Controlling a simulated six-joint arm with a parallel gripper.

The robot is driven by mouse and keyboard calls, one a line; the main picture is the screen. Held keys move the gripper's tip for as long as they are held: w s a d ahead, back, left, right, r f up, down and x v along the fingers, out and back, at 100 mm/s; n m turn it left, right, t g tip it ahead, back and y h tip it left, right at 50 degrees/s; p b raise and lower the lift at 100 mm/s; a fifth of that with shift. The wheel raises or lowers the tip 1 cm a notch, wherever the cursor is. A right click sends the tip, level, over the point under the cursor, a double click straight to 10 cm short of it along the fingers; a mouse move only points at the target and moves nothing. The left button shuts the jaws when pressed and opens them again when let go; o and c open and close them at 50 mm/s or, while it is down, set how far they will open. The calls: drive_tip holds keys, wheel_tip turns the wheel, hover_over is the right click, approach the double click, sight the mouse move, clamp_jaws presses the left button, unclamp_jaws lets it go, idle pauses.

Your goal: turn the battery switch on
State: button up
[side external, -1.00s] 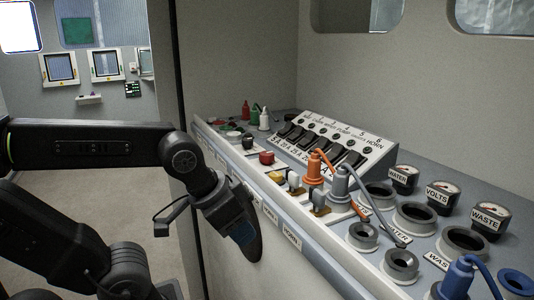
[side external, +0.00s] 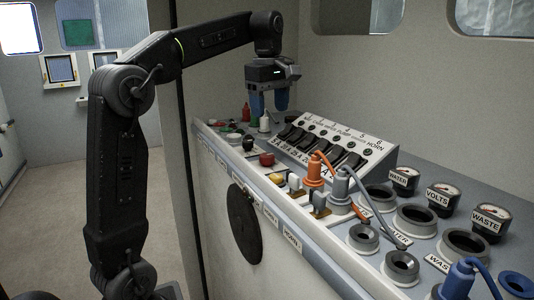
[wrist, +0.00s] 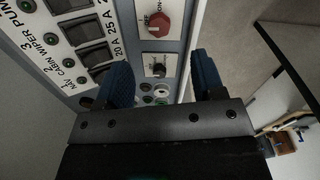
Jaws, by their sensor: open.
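The battery switch appears to be the red rotary knob (wrist: 157,23) on a pale plate with OFF and ON markings, near the top of the wrist view. In the side view the red knob (side external: 267,158) stands near the console's front edge. I cannot tell its exact handle angle. My gripper (side external: 269,106) points down with its two blue fingers apart and empty. It is above the rear left part of the console, behind the red knob and not touching it. In the wrist view the gap between the fingers (wrist: 163,78) lies below the red knob.
A smaller black knob (wrist: 158,70) shows between the fingers. A sloped panel of black rocker switches (side external: 335,145) stands to the right. Orange (side external: 314,170) and grey (side external: 339,184) plugs stand nearer.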

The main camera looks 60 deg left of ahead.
sight(267, 155)
drive_tip(key=a+f, duration=0.1)
drive_tip(key=f, duration=0.3)
drive_tip(key=a+f+n, duration=0.1)
drive_tip(key=f, duration=0.3)
drive_tip(key=f+n, duration=0.1)
drive_tip(key=f, duration=0.4)
drive_tip(key=shift+w+a+g, duration=0.3)
drive_tip(key=shift+w+a, duration=0.1)
drive_tip(key=shift+c, duration=0.3)
drive_tip(key=c, duration=0.9)
drive_tip(key=shift+o, duration=0.2)
